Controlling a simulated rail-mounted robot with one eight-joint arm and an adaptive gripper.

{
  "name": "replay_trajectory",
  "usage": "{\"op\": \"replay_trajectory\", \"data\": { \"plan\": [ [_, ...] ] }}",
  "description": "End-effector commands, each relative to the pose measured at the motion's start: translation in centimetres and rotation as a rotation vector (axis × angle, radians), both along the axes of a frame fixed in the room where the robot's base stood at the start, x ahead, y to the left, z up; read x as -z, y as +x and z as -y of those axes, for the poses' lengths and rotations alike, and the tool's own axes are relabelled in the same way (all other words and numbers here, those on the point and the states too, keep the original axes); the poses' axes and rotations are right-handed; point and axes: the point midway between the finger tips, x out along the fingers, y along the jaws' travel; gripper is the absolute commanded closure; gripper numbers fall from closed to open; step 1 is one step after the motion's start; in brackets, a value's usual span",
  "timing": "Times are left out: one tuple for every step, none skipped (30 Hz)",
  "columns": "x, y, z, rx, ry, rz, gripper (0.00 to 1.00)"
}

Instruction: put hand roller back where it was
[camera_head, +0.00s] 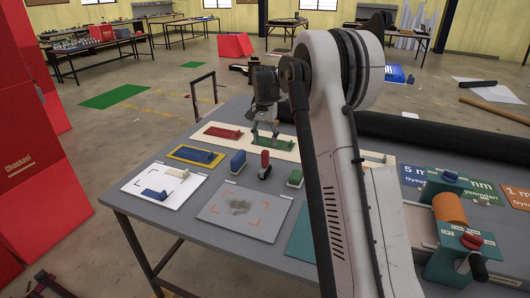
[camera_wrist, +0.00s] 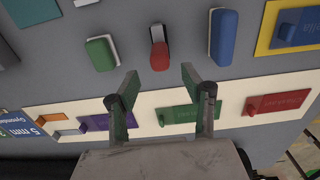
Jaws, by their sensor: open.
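A small tool with a red end and a grey-and-black end, which looks like the hand roller (camera_head: 265,163), rests on the grey table between a blue block (camera_head: 238,162) and a green block (camera_head: 295,178). In the wrist view the tool (camera_wrist: 159,52) is just beyond my fingertips, its red end nearer to me. My gripper (camera_head: 266,130) is above the cream strip behind that row. In the wrist view my gripper (camera_wrist: 160,82) is open, with nothing between its fingers.
The cream strip (camera_wrist: 235,108) carries coloured plates with small handles. Grey (camera_head: 243,212) and white (camera_head: 165,186) boards lie at the front. A teal machine with an orange drum (camera_head: 450,208) stands at the right. A long black roll (camera_head: 440,133) lies along the back.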

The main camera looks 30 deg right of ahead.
Motion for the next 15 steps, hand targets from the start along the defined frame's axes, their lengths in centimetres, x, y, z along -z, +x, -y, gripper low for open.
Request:
{"op": "replay_trajectory", "data": {
  "plan": [
    [-0.6,0.0,0.0,0.000,0.000,0.000,0.57],
    [-1.0,0.0,0.0,0.000,0.000,0.000,0.57],
    [-1.3,0.0,0.0,0.000,0.000,0.000,0.57],
    [-1.5,0.0,0.0,0.000,0.000,0.000,0.57],
    [-1.7,0.0,0.0,0.000,0.000,0.000,0.57],
    [-1.9,0.0,-0.1,-0.001,-0.001,0.001,0.57],
    [-2.2,-0.1,-0.1,-0.003,-0.001,0.002,0.57],
    [-2.4,-0.2,-0.3,-0.006,-0.001,0.005,0.57],
    [-2.9,-0.5,-0.6,-0.013,-0.003,0.009,0.57],
    [-3.3,-0.7,-0.9,-0.021,-0.004,0.014,0.57],
    [-3.8,-1.0,-1.2,-0.030,-0.006,0.019,0.57],
    [-4.5,-1.6,-1.8,-0.046,-0.009,0.030,0.57],
    [-5.2,-2.0,-2.3,-0.059,-0.011,0.039,0.57],
    [-5.8,-2.6,-2.8,-0.072,-0.014,0.049,0.57],
    [-6.7,-3.4,-3.5,-0.093,-0.018,0.063,0.57]
  ]
}}
